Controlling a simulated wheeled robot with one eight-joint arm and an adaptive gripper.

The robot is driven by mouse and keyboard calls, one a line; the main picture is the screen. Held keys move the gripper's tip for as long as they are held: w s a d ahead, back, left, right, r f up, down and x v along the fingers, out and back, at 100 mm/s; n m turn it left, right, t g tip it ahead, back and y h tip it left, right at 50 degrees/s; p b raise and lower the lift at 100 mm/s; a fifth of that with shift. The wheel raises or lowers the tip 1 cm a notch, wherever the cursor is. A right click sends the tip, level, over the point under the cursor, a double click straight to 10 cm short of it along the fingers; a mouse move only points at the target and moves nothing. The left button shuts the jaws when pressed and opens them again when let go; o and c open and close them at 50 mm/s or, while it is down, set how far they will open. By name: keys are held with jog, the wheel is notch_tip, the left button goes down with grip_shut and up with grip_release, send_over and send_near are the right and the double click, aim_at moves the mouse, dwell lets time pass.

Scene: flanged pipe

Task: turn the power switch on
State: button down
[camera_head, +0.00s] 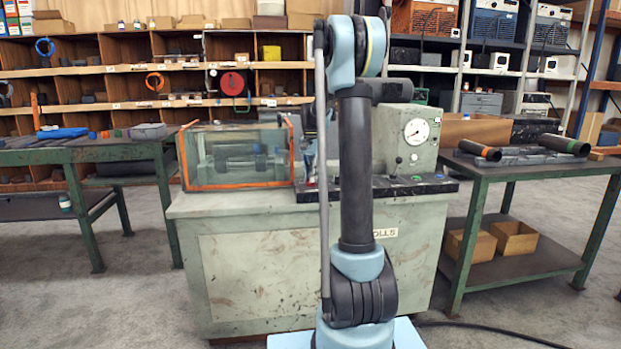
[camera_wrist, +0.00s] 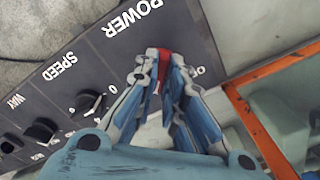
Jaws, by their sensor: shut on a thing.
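The red power switch (camera_wrist: 164,62) sits on the dark control panel (camera_wrist: 95,65), just below the printed word POWER in the wrist view. My gripper (camera_wrist: 158,66) is closed around it, one finger on each side, with the red part showing between and beyond the fingertips. A partly covered white label shows right of the fingers. I cannot read the switch position. In the head view the panel (camera_head: 415,187) lies on top of the pale green machine (camera_head: 310,270), and my arm hides most of the gripper and the switch.
Black knobs marked SPEED (camera_wrist: 86,104) and WAY (camera_wrist: 40,131) sit on the panel beside the switch. A clear tank with orange edges (camera_head: 235,157) stands left of the panel. A dial gauge (camera_head: 417,131) is behind it. Green tables (camera_head: 85,152) (camera_head: 530,168) flank the machine.

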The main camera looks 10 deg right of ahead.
jog(key=shift+w+m, duration=0.1)
jog(key=shift+m, duration=0.2)
jog(key=c, duration=1.7)
grip_release()
notch_tip(320, 180, up, 12)
